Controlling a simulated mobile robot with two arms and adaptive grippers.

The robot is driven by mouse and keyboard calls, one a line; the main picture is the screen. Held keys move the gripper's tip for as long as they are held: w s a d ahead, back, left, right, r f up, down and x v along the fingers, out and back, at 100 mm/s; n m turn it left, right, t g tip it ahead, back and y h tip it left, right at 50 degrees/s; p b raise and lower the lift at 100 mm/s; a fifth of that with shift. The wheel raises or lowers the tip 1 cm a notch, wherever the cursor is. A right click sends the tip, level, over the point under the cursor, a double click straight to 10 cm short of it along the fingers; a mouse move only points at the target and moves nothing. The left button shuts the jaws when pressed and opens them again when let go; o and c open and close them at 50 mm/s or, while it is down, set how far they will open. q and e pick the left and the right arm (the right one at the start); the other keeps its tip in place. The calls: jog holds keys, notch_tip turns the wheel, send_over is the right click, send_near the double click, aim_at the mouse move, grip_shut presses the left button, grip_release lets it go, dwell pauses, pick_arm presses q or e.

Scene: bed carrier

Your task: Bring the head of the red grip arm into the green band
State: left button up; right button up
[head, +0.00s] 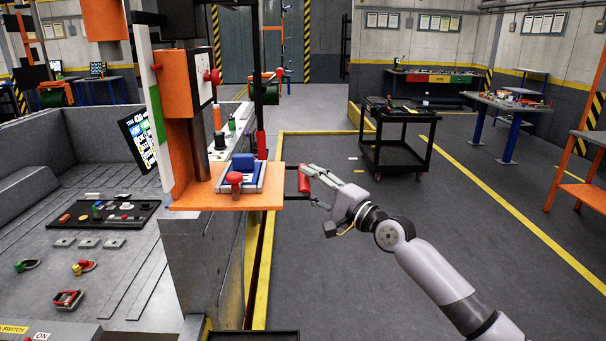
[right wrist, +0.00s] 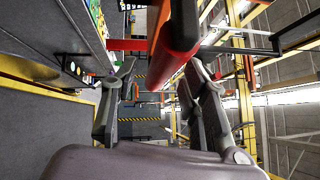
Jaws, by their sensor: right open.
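The red grip (head: 304,178) sits at the end of a thin dark arm on the right side of the orange press stand (head: 184,130). A white strip on the stand's left edge carries the green band (head: 157,112). My right gripper (head: 313,186) is open at the red grip, its fingers reaching toward it from the right. In the right wrist view the red grip (right wrist: 177,32) passes just beyond and between the spread fingers (right wrist: 160,75). I cannot tell whether they touch it. The head of the grip arm is not clear to me. My left gripper is not in view.
A blue block (head: 243,165) and a red knob (head: 234,179) sit on the stand's orange plate. A grey machine bed (head: 120,270) with small parts lies left. A black cart (head: 392,152) stands behind my right arm.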

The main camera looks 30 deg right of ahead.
jog(key=shift+x, duration=1.4)
grip_shut()
jog(key=shift+f, duration=0.1)
